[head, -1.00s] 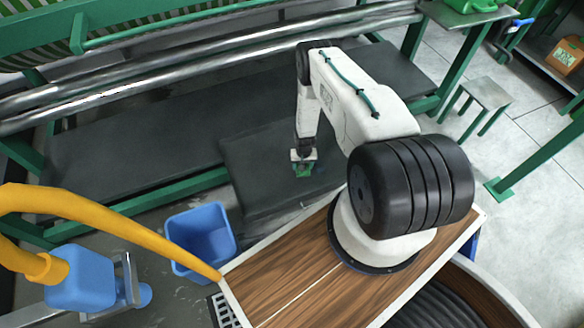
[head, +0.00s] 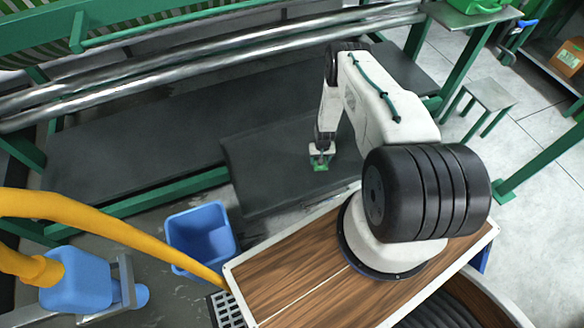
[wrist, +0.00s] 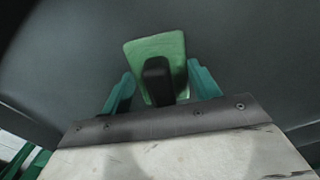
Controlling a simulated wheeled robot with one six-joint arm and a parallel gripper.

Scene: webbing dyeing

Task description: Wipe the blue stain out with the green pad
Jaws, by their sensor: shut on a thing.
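The green pad (wrist: 156,52) has a black grip block on top and sits between the fingers in the wrist view. My gripper (wrist: 158,88) is shut on the pad's black block. In the head view the pad (head: 320,167) shows at the low end of my arm, at the dark grey panel (head: 262,185) in the middle. The pad looks flat against or just above the dark surface; I cannot tell if it touches. No blue stain shows in either view; the pad or my arm may cover part of the surface.
A blue bucket (head: 201,237) stands on the floor at lower left, by a thick yellow hose (head: 105,232). Metal rollers (head: 200,72) and green frame bars run behind the dark panel. A small stool (head: 486,97) stands at right. The dark surface left of the pad is clear.

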